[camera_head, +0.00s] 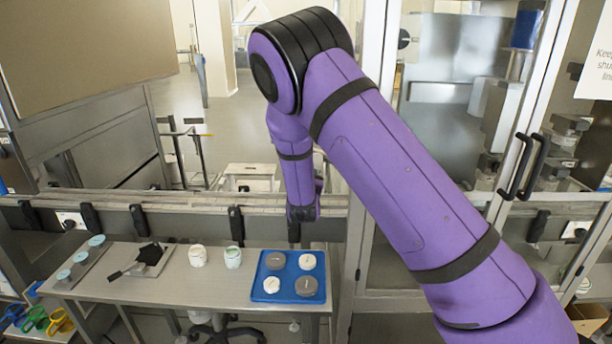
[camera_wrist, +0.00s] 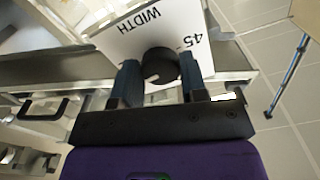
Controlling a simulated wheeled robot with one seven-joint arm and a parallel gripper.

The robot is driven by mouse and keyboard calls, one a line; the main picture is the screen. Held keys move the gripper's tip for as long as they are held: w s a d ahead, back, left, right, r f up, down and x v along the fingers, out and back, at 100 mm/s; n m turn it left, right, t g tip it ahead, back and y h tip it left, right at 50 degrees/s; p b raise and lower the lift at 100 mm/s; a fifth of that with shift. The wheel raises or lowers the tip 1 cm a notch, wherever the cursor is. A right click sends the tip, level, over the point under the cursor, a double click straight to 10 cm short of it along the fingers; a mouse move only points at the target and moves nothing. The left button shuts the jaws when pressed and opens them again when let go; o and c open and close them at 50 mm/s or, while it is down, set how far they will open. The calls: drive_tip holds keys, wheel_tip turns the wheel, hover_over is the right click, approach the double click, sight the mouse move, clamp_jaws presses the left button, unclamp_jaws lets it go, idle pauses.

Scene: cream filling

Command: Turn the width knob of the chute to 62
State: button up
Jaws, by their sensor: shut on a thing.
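In the wrist view the dark round width knob (camera_wrist: 160,66) sits on a white plate (camera_wrist: 128,38) printed with "WIDTH" and "45". My gripper (camera_wrist: 158,80) has one dark finger on each side of the knob and is shut on it. A small pale mark shows on the knob's near edge, toward the lower left; its exact reading cannot be told. Other scale numbers are out of view or hidden. In the head view my gripper (camera_head: 294,234) points down at the rail behind the table; the knob cannot be made out there.
A steel table (camera_head: 185,289) stands in front of the rail. On it are a blue tray (camera_head: 262,290) with several round pieces, two white tubs (camera_head: 197,256) and a dark scraper (camera_head: 140,262). Glass doors with black handles (camera_head: 526,165) stand to the right.

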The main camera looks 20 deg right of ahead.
drive_tip(key=shift+m, duration=2)
drive_tip(key=shift+f, duration=0.1)
drive_tip(key=o, duration=0.9)
drive_tip(key=shift+a, duration=0.1)
drive_tip(key=v, duration=1)
drive_tip(key=shift+s, duration=0.35)
